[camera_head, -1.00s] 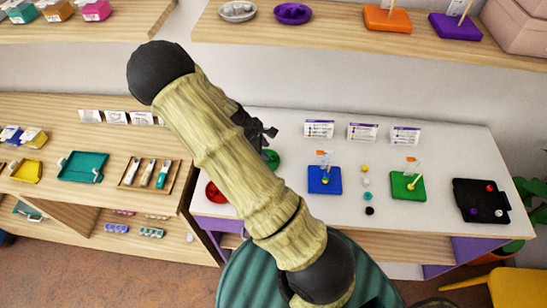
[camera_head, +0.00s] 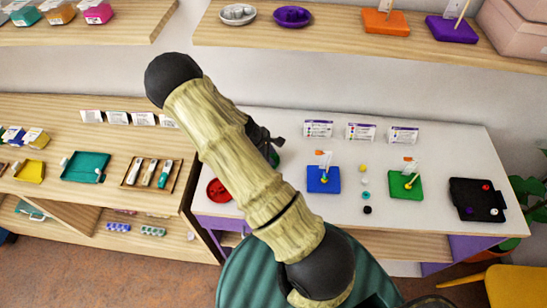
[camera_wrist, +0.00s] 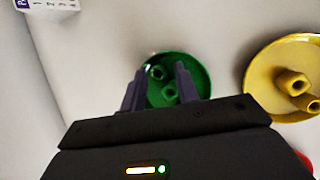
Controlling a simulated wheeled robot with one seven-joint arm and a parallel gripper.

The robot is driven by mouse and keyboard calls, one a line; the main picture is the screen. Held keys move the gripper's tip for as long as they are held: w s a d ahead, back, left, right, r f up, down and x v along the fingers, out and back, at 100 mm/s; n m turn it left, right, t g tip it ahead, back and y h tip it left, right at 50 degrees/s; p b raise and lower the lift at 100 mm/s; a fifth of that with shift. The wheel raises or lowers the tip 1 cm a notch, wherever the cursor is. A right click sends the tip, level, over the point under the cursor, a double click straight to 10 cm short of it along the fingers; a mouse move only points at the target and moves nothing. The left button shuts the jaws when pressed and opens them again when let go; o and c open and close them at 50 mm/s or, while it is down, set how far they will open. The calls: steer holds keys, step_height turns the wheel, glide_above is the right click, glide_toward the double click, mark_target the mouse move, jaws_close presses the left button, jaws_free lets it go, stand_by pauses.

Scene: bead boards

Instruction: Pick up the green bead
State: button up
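Green beads (camera_wrist: 169,93) lie in a round green dish (camera_wrist: 201,77) in the wrist view; I can make out two. My gripper (camera_wrist: 160,69) is open, its two dark fingers reaching over the dish, one on each side of the beads. Nothing is held between the fingers. Whether the fingertips touch the dish cannot be told. In the head view my arm hides most of the gripper, and only a sliver of the green dish (camera_head: 274,158) shows beside it.
A yellow dish (camera_wrist: 259,88) with yellow beads stands close right of the green dish in the wrist view. A red dish (camera_head: 217,197) is at the white table's left. Blue (camera_head: 323,187) and green (camera_head: 408,192) peg boards and a black tray (camera_head: 461,212) stand further right.

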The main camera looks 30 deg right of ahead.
steer(key=shift+s+f, duration=0.1)
steer(key=shift+f, duration=0.1)
jaws_close()
steer(key=shift+r, duration=0.15)
steer(key=shift+r, duration=0.2)
step_height(320, 180, up, 10)
steer(key=b, duration=0.1)
steer(key=shift+f+b, duration=0.25)
steer(key=shift+b, duration=0.1)
steer(key=shift+w, duration=0.2)
